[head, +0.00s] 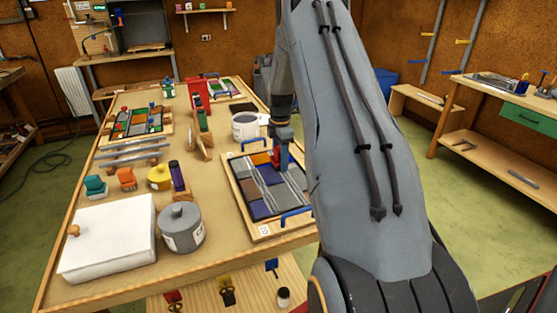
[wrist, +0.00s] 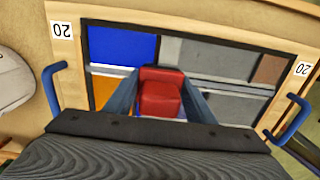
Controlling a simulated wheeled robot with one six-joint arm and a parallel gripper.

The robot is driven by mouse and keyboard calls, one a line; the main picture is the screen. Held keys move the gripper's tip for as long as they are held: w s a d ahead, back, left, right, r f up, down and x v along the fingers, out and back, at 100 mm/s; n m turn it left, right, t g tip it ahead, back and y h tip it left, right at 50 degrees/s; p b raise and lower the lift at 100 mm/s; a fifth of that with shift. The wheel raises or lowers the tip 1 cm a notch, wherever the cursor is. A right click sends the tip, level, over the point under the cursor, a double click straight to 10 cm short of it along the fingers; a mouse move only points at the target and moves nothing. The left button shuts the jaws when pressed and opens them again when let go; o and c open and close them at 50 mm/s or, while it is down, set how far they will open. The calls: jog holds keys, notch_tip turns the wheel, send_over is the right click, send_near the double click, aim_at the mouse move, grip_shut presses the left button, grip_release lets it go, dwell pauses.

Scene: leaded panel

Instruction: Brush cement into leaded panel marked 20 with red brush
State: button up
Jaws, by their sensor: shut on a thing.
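The leaded panel marked 20 (head: 262,203) lies on the right side of the bench in a wooden frame with blue handles. In the wrist view the panel (wrist: 215,57) shows blue, grey, orange and brown panes, with a 20 label at each end. My gripper (head: 281,150) is over the panel's upper part. It is shut on the red brush (wrist: 160,95), whose red block sits between the fingers. The red brush also shows in the head view (head: 280,160). Its bristles are hidden, so I cannot tell whether they touch the glass.
A white lidded box (head: 108,238) and a grey lidded pot (head: 181,228) stand at the bench's near left. A white pot (head: 245,126) stands just beyond the panel. Another panel (head: 138,122) lies farther back.

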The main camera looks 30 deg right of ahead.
aim_at(292, 159)
jog(key=shift+d, duration=0.1)
jog(key=shift+s+d, duration=0.15)
jog(key=shift+d, duration=0.55)
jog(key=shift+s+d, duration=0.15)
jog(key=shift+d, duration=0.5)
jog(key=shift+d, duration=0.1)
jog(key=shift+s+d+b, duration=0.15)
jog(key=shift+d+b, duration=0.05)
jog(key=shift+d, duration=0.5)
jog(key=shift+s+d+b, duration=0.15)
jog(key=shift+d+b, duration=0.05)
jog(key=shift+d, duration=0.5)
jog(key=shift+w+d+b, duration=0.25)
jog(key=shift+w+b, duration=0.65)
jog(key=shift+w, duration=0.35)
